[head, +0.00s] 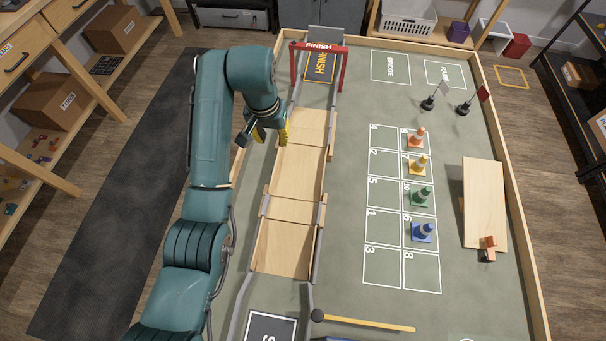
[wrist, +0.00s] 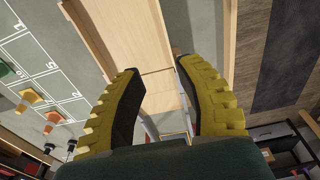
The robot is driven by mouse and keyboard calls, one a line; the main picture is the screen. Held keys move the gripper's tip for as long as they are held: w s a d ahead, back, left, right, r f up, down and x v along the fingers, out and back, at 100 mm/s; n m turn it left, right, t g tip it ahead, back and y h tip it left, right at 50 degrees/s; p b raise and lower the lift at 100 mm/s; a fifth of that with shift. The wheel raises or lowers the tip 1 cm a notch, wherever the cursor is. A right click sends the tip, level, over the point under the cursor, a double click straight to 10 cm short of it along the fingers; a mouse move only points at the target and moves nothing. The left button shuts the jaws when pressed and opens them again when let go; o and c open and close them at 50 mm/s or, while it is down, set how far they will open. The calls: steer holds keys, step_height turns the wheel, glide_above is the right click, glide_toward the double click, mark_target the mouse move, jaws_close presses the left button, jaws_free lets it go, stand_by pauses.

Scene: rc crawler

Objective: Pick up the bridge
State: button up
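No piece carries a readable bridge name; the outlined floor square marked BRIDGE (head: 391,68) is empty. Pale wooden panels (head: 297,172) lie in a row along the railed track, with a narrower raised-looking piece (head: 290,209) between the longer ones. A separate wooden board (head: 485,200) sits at the right of the mat, apparently tilted. I cannot tell which is the bridge. My gripper (head: 270,131), with yellow ribbed fingers, is over the left side of the track's upper part. In the wrist view its fingers (wrist: 160,72) are apart and empty, with wooden panels (wrist: 128,35) beyond them.
A red FINISH arch (head: 319,47) spans the track's far end. Several coloured cones (head: 421,232) stand on the numbered grid. Two small flags (head: 470,103) stand near the far right. A yellow stick (head: 370,324) lies near the front. Wooden edging (head: 512,200) borders the mat.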

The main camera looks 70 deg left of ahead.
glide_toward(276, 163)
steer(key=f, duration=0.2)
steer(key=w+f, duration=0.1)
steer(key=f, duration=0.2)
steer(key=shift+a, duration=0.1)
steer(key=f, duration=0.5)
steer(key=shift+s+a+f, duration=0.15)
steer(key=shift+s+a, duration=0.05)
steer(key=shift+a, duration=0.2)
jaws_close()
